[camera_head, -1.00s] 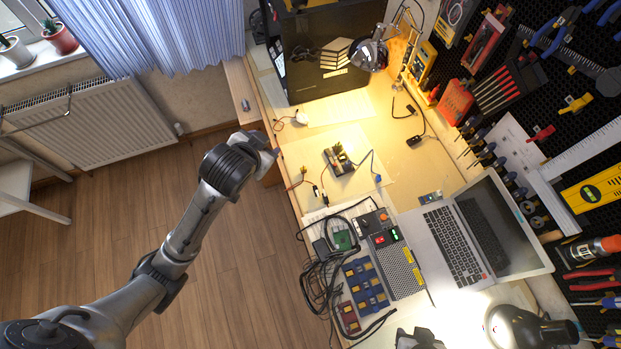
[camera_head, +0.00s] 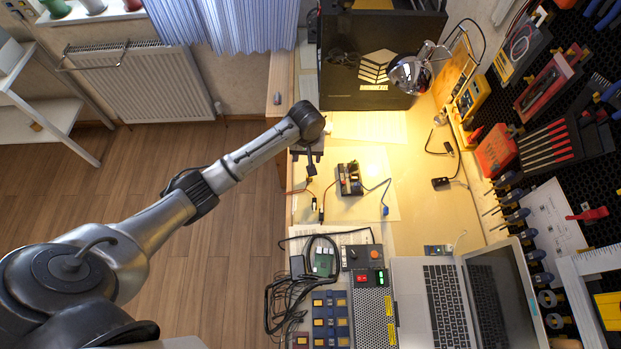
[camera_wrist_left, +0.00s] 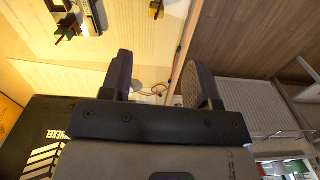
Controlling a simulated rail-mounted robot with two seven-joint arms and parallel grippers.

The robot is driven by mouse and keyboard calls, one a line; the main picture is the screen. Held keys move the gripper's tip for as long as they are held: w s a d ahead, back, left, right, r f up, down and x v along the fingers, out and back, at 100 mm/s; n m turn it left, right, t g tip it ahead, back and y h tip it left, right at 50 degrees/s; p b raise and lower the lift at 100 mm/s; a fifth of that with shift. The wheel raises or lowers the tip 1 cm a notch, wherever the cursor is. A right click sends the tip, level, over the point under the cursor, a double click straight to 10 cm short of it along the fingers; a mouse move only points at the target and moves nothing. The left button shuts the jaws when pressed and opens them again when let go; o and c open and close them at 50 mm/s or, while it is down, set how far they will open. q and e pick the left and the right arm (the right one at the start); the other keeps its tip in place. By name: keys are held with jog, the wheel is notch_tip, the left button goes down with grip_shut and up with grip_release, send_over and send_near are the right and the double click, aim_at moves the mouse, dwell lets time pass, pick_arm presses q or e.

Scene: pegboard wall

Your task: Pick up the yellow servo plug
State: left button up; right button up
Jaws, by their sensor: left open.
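A small yellow plug (camera_wrist_left: 157,9) shows at the top edge of the left wrist view, beyond my fingers and partly cut off. In the head view it seems to be the small plug (camera_head: 309,182) on the orange lead near the bench's left edge, too small to tell its colour surely. My left gripper (camera_wrist_left: 160,78) is open and empty. In the head view it (camera_head: 310,160) is over the bench's left edge, just beyond the plug; I cannot tell its height. My right gripper is not in view.
A small electronic device (camera_head: 349,178) with a blue plug (camera_head: 386,211) lies right of the leads. A laptop (camera_head: 450,298) and cables (camera_head: 285,295) lie nearer. The bench middle is fairly clear.

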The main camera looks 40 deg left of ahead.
pick_arm(q)
jog(key=b, duration=0.2)
send_over(309, 179)
jog(key=f, duration=0.7)
jog(key=shift+w+a+f, duration=0.25)
jog(key=shift+w+a, duration=0.05)
jog(key=shift+w, duration=0.1)
jog(key=shift+f, duration=0.45)
jog(key=shift+f+b, duration=0.55)
jog(key=shift+f, duration=2.1)
jog(key=c, duration=1)
jog(key=shift+r, duration=0.1)
